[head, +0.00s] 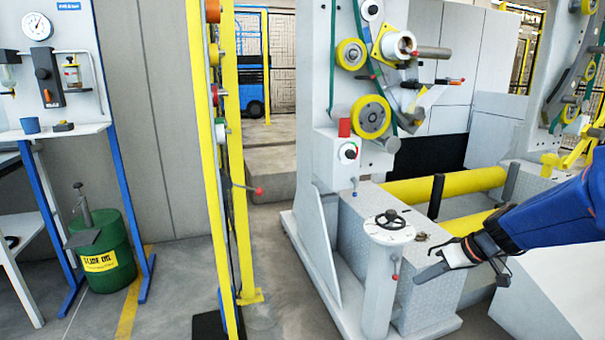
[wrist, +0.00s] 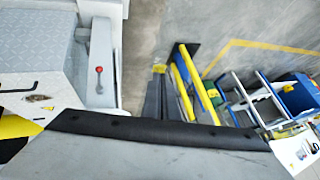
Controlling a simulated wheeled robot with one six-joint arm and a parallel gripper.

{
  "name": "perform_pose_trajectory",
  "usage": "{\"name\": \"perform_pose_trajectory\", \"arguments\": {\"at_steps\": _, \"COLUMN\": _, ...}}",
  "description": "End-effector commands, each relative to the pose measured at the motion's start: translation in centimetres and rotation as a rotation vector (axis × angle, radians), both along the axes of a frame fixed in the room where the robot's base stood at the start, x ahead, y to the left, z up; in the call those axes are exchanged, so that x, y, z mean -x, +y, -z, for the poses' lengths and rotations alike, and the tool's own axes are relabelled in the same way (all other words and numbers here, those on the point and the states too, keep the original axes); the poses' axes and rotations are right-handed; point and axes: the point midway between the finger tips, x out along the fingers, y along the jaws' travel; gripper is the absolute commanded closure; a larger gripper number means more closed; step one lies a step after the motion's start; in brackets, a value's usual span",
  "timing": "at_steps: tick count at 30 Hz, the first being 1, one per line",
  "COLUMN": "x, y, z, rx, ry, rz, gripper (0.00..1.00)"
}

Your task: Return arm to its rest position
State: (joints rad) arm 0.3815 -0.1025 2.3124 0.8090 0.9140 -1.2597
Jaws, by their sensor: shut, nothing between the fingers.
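My arm (head: 558,212), with a blue sleeve, reaches in from the right edge of the head view. My gripper (head: 436,266) is at its end, pointing left, shut and empty. It appears in front of the grey tread-plate box of the wrapping machine (head: 325,165), to the right of the handwheel pedestal (head: 378,275). From this view I cannot tell its exact gap to the box. In the wrist view a grey part with a black edge fills the bottom, and I cannot make out fingertips there.
Yellow rollers (head: 447,187) lie behind the gripper. A yellow post frame (head: 240,150) stands left of the machine. A green oil drum (head: 100,253) and a blue-legged bench (head: 60,135) are at the far left. In the wrist view, a red-knobbed lever (wrist: 99,70) is near the tread plate (wrist: 35,38).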

Motion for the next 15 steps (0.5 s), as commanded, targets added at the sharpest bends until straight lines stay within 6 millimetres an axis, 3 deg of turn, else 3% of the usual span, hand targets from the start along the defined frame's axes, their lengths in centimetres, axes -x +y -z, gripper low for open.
{"name": "perform_pose_trajectory", "arguments": {"at_steps": 6, "x": 5.7, "y": 3.1, "z": -2.0, "rx": 0.068, "ry": 0.072, "rz": 0.03, "gripper": 1.0}}
{"name": "perform_pose_trajectory", "arguments": {"at_steps": 15, "x": 13.1, "y": 5.1, "z": -3.4, "rx": 0.175, "ry": 0.132, "rz": 0.124, "gripper": 1.0}}
